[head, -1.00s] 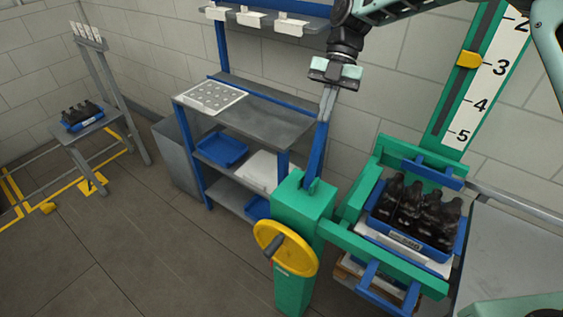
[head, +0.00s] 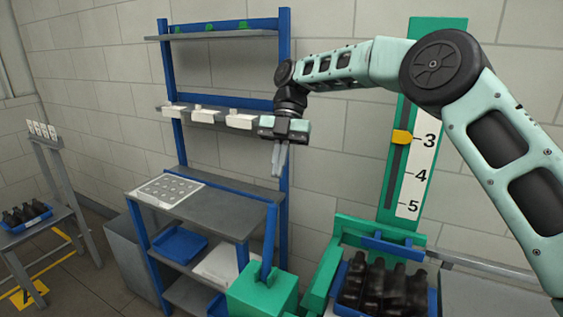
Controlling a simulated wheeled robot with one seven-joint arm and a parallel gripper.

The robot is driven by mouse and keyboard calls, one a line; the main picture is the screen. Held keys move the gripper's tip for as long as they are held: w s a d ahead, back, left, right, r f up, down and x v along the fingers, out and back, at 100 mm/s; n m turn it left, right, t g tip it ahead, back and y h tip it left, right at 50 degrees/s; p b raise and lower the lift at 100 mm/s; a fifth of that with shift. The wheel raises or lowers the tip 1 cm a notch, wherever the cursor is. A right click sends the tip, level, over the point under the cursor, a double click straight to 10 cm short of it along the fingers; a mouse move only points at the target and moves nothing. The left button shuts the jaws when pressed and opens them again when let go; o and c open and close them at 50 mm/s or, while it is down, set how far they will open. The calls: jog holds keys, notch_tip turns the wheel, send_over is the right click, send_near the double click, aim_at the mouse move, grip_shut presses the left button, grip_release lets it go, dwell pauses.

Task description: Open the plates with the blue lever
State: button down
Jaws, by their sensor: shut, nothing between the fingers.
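The blue lever (head: 270,243) stands nearly upright out of a green box (head: 262,292). My gripper (head: 279,174) is shut and empty, pointing down, and appears just above the lever's top end; I cannot tell the gap in depth. A blue plate (head: 392,248) is mounted on the green clamp frame (head: 345,226) at lower right. Beside it a blue crate (head: 432,303) holds several dark amber bottles (head: 383,288). The front of the frame and any plate there are outside the view.
A blue and grey workbench (head: 240,222) with a perforated white sheet (head: 166,190) stands left of the lever. A green post with a number scale (head: 417,175) and yellow pointer (head: 402,137) rises behind the clamp. A chair-like stand (head: 42,224) with another bottle crate (head: 25,215) is far left.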

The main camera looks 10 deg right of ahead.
jog(key=shift+v, duration=1.15)
jog(key=shift+w, duration=0.15)
jog(key=s+a+f+m+t+h+b, duration=0.1)
jog(key=s+a+f+m+b, duration=0.1)
jog(key=s+m, duration=0.3)
jog(key=s+a+f+m+t+b, duration=0.1)
jog(key=s+a+f+m+b, duration=0.15)
jog(key=s, duration=0.55)
jog(key=s+a+f+m+t+h+b, duration=0.1)
jog(key=s+a+f+m, duration=0.1)
jog(key=s+f+m, duration=0.3)
jog(key=s+d+f+m+t+b, duration=0.1)
jog(key=s+d+f+m, duration=0.3)
jog(key=s, duration=0.5)
jog(key=s+d+f+m+t+b, duration=0.1)
jog(key=s+d+f+m+b, duration=0.2)
jog(key=s+d+m, duration=0.3)
jog(key=s+f+m, duration=0.1)
jog(key=s, duration=0.2)
jog(key=shift+s+f+t+h, duration=0.3)
jog(key=shift+f+t, duration=0.1)
jog(key=shift+d, duration=0.15)
